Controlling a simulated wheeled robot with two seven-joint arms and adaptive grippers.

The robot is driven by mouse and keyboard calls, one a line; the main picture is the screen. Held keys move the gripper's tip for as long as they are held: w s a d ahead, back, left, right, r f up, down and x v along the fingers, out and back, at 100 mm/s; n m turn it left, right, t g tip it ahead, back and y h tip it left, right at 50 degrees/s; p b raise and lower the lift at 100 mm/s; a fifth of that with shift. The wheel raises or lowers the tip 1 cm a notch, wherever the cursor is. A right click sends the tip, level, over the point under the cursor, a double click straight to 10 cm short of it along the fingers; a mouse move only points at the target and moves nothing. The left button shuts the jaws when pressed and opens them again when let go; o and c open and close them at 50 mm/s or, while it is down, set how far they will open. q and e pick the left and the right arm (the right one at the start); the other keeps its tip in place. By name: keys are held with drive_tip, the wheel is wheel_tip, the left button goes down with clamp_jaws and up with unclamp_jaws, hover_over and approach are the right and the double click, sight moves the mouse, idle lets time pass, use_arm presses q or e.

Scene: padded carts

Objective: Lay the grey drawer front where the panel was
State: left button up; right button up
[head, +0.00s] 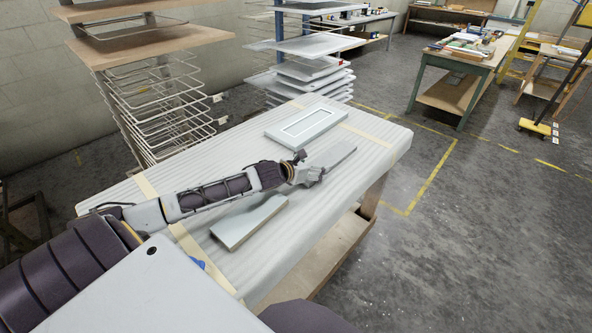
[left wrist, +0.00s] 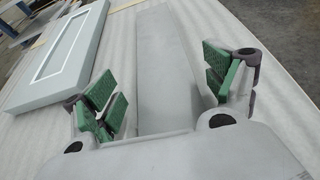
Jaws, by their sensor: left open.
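A plain flat grey slab (head: 338,156), which looks like a drawer front, lies on the padded cart top (head: 372,118). My left gripper (head: 312,172) is at its near end, open and empty. In the left wrist view the slab (left wrist: 168,48) runs between the spread green-padded fingers (left wrist: 162,88), and I see no finger closed on it. A framed light grey panel (head: 305,127) with a white-edged recess lies behind it; it also shows at upper left in the left wrist view (left wrist: 62,62). Another plain grey board (head: 250,220) lies nearer me. My right gripper is out of view.
Tan tape strips cross the cart padding, which has bare room at its far right and between the pieces. A wire drying rack (head: 160,105) and a rack of grey sheets (head: 310,70) stand behind. A green workbench (head: 465,75) stands farther off.

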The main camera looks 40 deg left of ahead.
use_arm(q)
drive_tip(key=shift+s+r, duration=0.15)
drive_tip(key=shift+s, duration=0.2)
drive_tip(key=shift+v, duration=0.9)
drive_tip(key=shift+s+a, duration=0.1)
drive_tip(key=shift+s, duration=0.15)
drive_tip(key=shift+s+r, duration=0.25)
drive_tip(key=shift+s, duration=0.1)
drive_tip(key=shift+s+a+r, duration=0.1)
drive_tip(key=shift+s+r, duration=0.1)
drive_tip(key=shift+s, duration=0.3)
drive_tip(key=shift+s+a+r, duration=0.1)
drive_tip(key=shift+s+r, duration=0.1)
drive_tip(key=shift+s, duration=0.25)
drive_tip(key=shift+s+r, duration=0.2)
drive_tip(key=shift+s, duration=0.25)
drive_tip(key=shift+s+a+r+p, duration=0.15)
drive_tip(key=shift+s+r+p, duration=0.1)
drive_tip(key=shift+s+p, duration=0.25)
drive_tip(key=shift+s+r, duration=0.2)
drive_tip(key=shift+s, duration=0.25)
drive_tip(key=shift+s+r, duration=0.15)
drive_tip(key=shift+s, duration=0.2)
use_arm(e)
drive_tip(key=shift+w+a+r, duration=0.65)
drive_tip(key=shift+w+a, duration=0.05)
